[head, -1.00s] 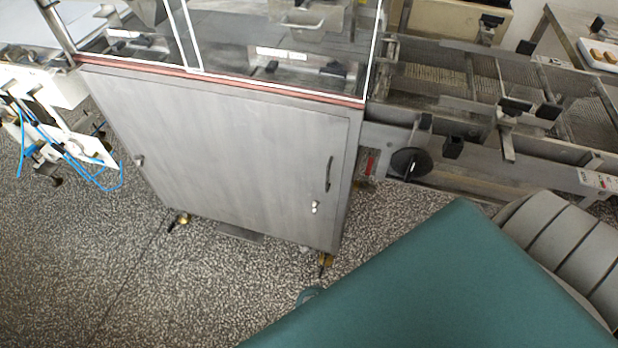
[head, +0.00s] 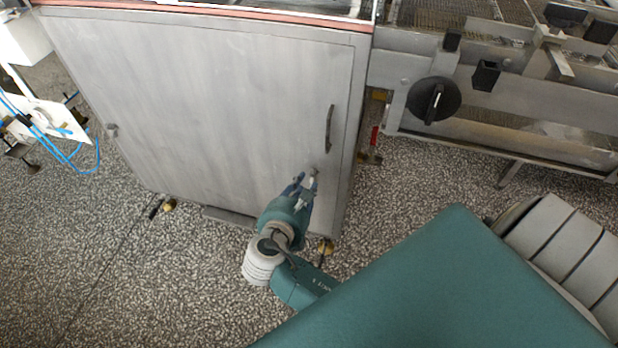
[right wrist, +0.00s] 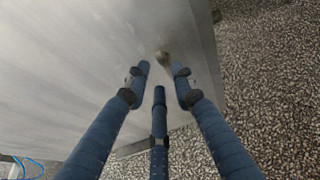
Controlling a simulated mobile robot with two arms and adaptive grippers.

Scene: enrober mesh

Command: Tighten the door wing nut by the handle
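The grey metal cabinet door (head: 215,105) is shut, with a dark curved handle (head: 330,128) near its right edge. The door wing nut (head: 313,171) is a small pale fastener just below the handle, partly covered by my gripper. My right gripper (head: 305,183) is at the wing nut, reaching up from below. In the right wrist view its blue fingers are spread and open, and the wing nut (right wrist: 162,57) shows just beyond the two upper fingertips. I cannot tell whether any finger touches it. My left gripper is not in view.
A second small fastener (head: 111,130) is on the door's left side. To the right stands a conveyor frame with a black knob (head: 433,100). A white unit with blue hoses (head: 40,120) is at the left. Speckled floor (head: 110,260) lies open in front.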

